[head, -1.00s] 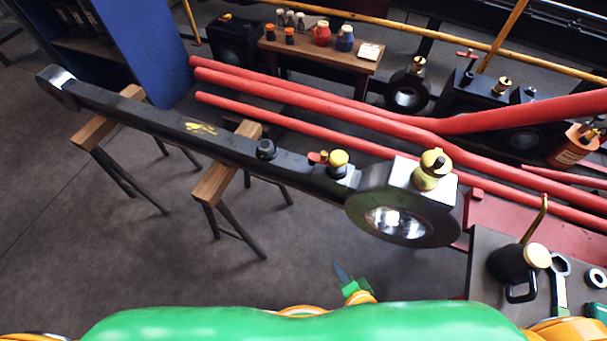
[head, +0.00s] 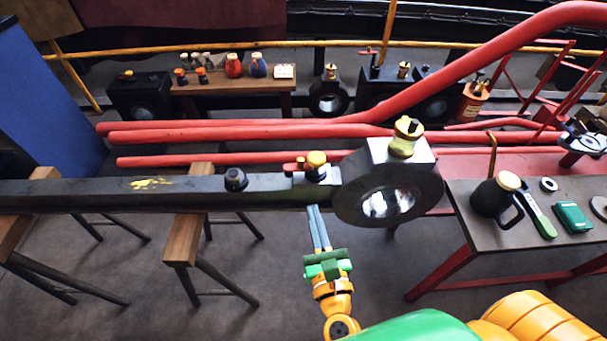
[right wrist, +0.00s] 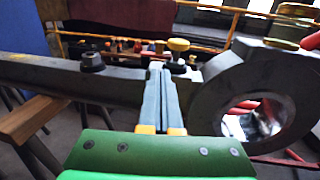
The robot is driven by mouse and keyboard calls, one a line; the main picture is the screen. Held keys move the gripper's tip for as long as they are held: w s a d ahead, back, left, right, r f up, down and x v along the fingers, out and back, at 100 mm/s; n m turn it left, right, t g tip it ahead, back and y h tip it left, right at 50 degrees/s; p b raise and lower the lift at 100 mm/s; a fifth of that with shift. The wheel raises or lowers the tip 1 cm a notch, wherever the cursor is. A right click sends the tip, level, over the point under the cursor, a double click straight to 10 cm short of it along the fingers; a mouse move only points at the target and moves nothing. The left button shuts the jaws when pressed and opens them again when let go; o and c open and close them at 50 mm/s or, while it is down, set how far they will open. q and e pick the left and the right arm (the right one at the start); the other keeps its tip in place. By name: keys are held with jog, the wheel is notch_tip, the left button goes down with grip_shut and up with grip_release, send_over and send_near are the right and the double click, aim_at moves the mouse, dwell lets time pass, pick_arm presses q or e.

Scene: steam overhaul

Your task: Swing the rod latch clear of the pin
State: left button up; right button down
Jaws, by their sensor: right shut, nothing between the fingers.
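The long dark rod (head: 210,192) lies across the trestles, with a round eye end (head: 388,195) at its right. On its top near the eye sits a brass-yellow knob (head: 316,159), with a small red-tipped latch lever (head: 293,167) to its left. The yellow knob also shows in the right wrist view (right wrist: 179,45); my fingers partly cover the latch area there. The pin cannot be told apart clearly. My right gripper (head: 314,208) is shut and empty, its fingertips pointing up just in front of the rod, below the knob. My left gripper is out of view.
A dark nut (head: 236,179) stands on the rod left of the latch, and a brass oil cup (head: 405,136) tops the eye. Wooden trestles (head: 182,243) support the rod. Red pipes (head: 230,133) run behind. A side table (head: 520,229) at right holds a black oil can (head: 493,197).

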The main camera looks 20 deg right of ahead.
aim_at(301, 167)
jog(key=w, duration=0.3)
jog(key=w+d, duration=0.1)
jog(key=w, duration=0.3)
jog(key=w+p, duration=0.1)
jog(key=w, duration=0.3)
jog(key=shift+d, duration=0.2)
jog(key=shift+f, duration=0.15)
jog(key=shift+w+d+f+n+y+b, duration=0.1)
jog(key=shift+w+d+n+y+b, duration=0.1)
jog(key=shift+n+y+b, duration=0.3)
jog(key=shift+d+n+y+b, duration=0.15)
jog(key=shift+n+y+b, duration=0.25)
jog(key=shift+y, duration=0.5)
jog(key=shift+n+y, duration=0.6)
jog(key=shift+y, duration=0.4)
jog(key=shift+r, duration=0.2)
jog(key=shift+s, duration=0.1)
